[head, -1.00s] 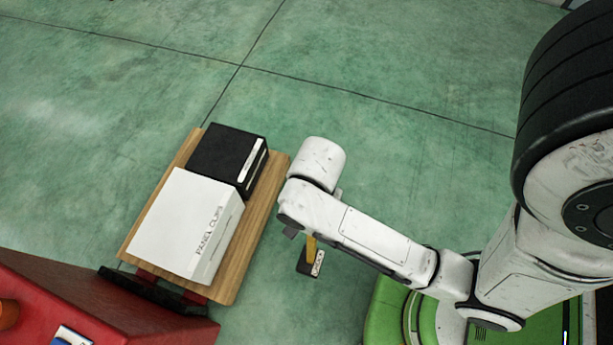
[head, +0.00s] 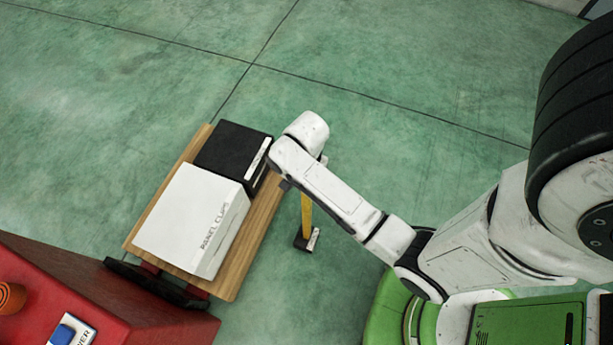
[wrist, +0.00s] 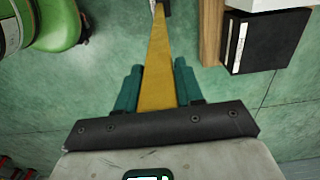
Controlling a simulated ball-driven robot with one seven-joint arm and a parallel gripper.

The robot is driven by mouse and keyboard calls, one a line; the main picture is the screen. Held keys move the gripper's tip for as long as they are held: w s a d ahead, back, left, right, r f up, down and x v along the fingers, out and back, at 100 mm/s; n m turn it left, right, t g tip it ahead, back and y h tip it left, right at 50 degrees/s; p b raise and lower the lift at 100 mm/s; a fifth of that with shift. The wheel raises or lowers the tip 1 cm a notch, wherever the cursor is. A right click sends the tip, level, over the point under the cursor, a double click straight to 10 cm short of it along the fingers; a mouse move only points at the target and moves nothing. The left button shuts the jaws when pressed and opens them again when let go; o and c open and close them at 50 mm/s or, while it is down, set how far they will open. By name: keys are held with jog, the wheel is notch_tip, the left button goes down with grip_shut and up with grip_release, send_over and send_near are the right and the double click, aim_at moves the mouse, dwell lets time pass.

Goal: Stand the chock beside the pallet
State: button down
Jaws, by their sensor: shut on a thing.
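The chock (head: 301,243) is a small black block with a white label at the lower end of a long yellow handle (head: 306,212). My gripper (wrist: 157,75) is shut on the yellow handle, with its teal fingers on either side of it in the wrist view. In the head view my arm hides the gripper and the handle's top. The wooden pallet (head: 257,232) is left of the chock, with a strip of green floor between them in the picture. I cannot tell whether the block touches the floor.
A white box (head: 190,218) and a black box (head: 224,152) sit on the pallet. A red surface (head: 110,318) at lower left holds an orange round item (head: 10,297) and a blue and white item (head: 66,333). The green floor beyond the pallet is clear.

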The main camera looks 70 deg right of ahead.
jog(key=shift+w+d+f, duration=0.1)
jog(key=shift+d+f, duration=0.05)
jog(key=shift+f, duration=0.75)
jog(key=shift+w+d+f, duration=0.1)
jog(key=shift+d+f, duration=0.05)
jog(key=shift+f, duration=0.85)
jog(key=c, duration=0.7)
grip_release()
jog(key=shift+f, duration=0.1)
notch_tip(320, 180, up, 12)
jog(key=shift+a+r, duration=0.1)
jog(key=s+a+n, duration=0.2)
jog(key=a+n, duration=0.1)
jog(key=n, duration=0.2)
jog(key=s+a+r+n, duration=0.1)
jog(key=s+a+n, duration=0.2)
jog(key=n, duration=0.3)
jog(key=s+a+r+n+t, duration=0.1)
jog(key=s+a+n, duration=0.1)
jog(key=n, duration=0.4)
jog(key=shift+s+a, duration=0.3)
jog(key=shift+a, duration=0.45)
